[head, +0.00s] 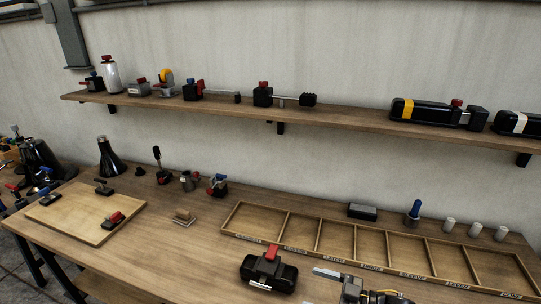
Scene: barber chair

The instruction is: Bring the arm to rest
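A metal gripper (328,273), which looks like my right one, shows at the bottom edge. Its pale finger points left over the front of the wooden workbench (190,262), close to the right side of a black device with a red top (268,270). Most of this gripper and its arm is cut off by the frame, and I cannot tell whether its fingers are apart. I see nothing held in it. My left gripper and arm are not in view.
A divided wooden tray (300,246) with labelled compartments lies behind the gripper. A wooden board (85,212) with small clamps lies at the left. A black flask (110,157) stands behind it. A wall shelf (345,122) holds several tools.

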